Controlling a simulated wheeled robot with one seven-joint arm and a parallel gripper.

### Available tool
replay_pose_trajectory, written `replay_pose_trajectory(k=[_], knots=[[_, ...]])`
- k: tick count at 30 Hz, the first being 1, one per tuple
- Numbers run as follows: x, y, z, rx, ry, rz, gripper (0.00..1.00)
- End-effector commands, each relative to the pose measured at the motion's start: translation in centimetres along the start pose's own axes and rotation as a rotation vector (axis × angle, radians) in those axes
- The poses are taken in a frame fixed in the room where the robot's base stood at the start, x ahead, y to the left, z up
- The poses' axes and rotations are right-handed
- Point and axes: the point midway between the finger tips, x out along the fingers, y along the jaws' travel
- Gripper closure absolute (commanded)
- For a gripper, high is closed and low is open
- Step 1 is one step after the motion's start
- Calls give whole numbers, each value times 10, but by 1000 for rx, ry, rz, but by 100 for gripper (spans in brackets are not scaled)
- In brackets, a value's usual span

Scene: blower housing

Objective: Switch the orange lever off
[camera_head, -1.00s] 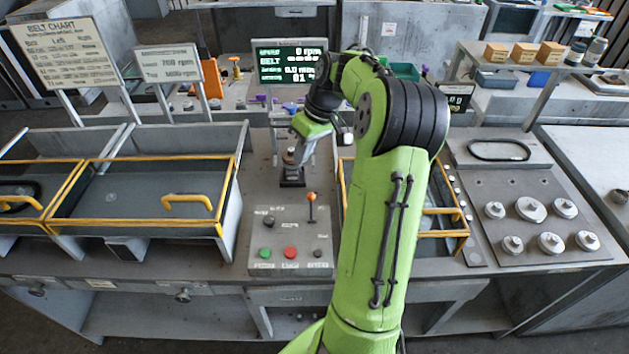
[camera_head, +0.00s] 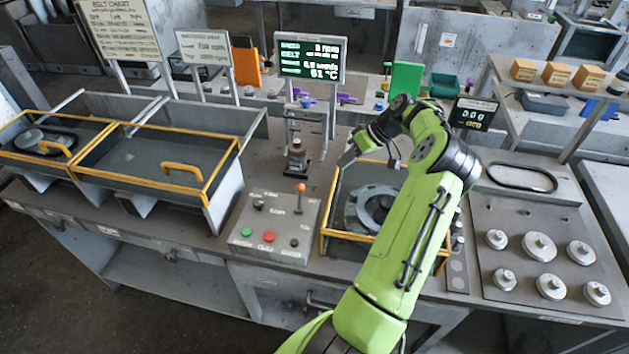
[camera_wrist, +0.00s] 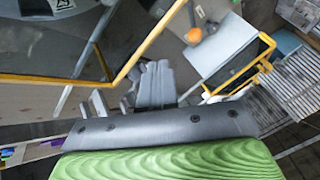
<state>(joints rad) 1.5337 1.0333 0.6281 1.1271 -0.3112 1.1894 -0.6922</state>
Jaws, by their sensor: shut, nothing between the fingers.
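The orange lever (camera_head: 300,188) is a thin stem with an orange ball on top. It stands roughly upright on the grey control box (camera_head: 262,203), behind the green, red and dark buttons. Its orange ball also shows in the wrist view (camera_wrist: 193,35), near the top. My gripper (camera_head: 347,160) is shut and empty, above and to the right of the lever in the head view, clearly apart from it. My gripper partly hides the far side of the bin behind it.
A yellow-rimmed bin (camera_head: 326,236) holding a round grey part stands right of the control box. Another yellow-rimmed bin (camera_head: 206,196) stands left. A small fixture (camera_head: 297,150) stands behind the box, before a lit display (camera_head: 310,62). Knobbed weights (camera_head: 539,246) lie at right.

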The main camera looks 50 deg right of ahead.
Motion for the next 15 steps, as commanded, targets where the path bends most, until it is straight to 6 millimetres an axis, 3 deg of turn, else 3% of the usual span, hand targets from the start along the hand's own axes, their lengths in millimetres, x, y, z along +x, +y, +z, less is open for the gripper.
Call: replay_pose_trajectory(k=[12,15], knots=[[92,-2,0,-1,-4,-4,100],[94,-22,-1,-2,-4,-2,100]])
